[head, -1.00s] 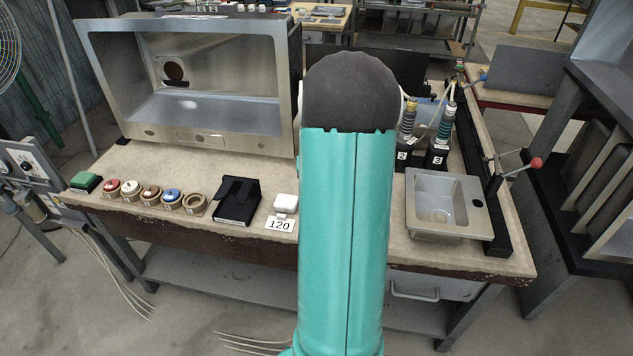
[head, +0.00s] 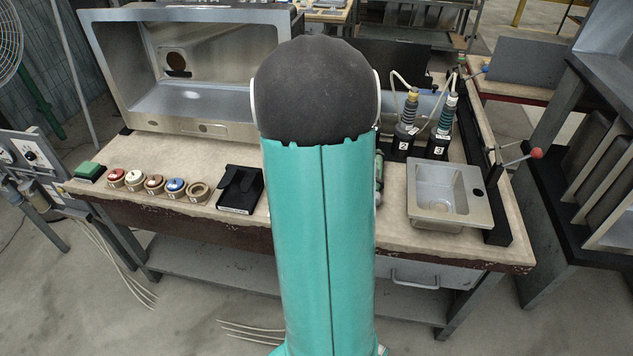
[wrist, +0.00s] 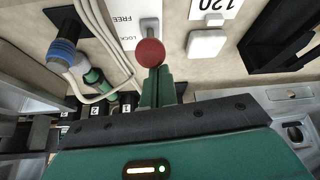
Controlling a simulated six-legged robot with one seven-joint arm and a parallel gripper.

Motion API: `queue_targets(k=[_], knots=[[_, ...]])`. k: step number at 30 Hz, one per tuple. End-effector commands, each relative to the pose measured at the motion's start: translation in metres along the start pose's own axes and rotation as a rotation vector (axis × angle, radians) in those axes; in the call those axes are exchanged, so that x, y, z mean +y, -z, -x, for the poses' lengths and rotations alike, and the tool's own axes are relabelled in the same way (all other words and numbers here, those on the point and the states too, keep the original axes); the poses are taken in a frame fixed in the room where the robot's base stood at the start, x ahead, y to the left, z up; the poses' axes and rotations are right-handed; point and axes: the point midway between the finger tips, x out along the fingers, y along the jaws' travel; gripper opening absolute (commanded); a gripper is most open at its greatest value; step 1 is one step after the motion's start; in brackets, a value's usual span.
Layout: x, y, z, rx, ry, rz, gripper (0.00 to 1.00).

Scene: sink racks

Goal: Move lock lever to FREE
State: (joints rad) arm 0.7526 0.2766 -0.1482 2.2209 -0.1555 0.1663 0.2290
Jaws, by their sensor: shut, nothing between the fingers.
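The lock lever (wrist: 150,53) shows in the wrist view as a red ball knob on a grey stem. It stands beside a white plate (wrist: 118,38) marked FREE and LOCK, which appears upside down. The knob lies nearer the LOCK word in the picture. My gripper (wrist: 157,76) has its green fingers shut and empty, right at the knob; I cannot tell whether they touch it. In the head view my arm hides the lever, the plate and the fingers.
A white block (wrist: 207,43) and a card reading 120 (wrist: 214,8) are beside the lever. In the head view a sink (head: 446,192) and another red-knobbed rod (head: 536,153) are at right.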

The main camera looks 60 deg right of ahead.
Motion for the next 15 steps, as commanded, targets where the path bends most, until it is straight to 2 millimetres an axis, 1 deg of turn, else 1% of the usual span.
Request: queue_targets(k=[1, 6, 15], knots=[[-0.0009, -0.0047, -0.0004, -0.008, 0.0, 0.001, 0.0], [-0.0016, -0.0093, -0.0011, -0.013, 0.0, 0.001, 0.0], [-0.0019, -0.0112, -0.0027, -0.019, -0.001, 0.002, 0.0]])
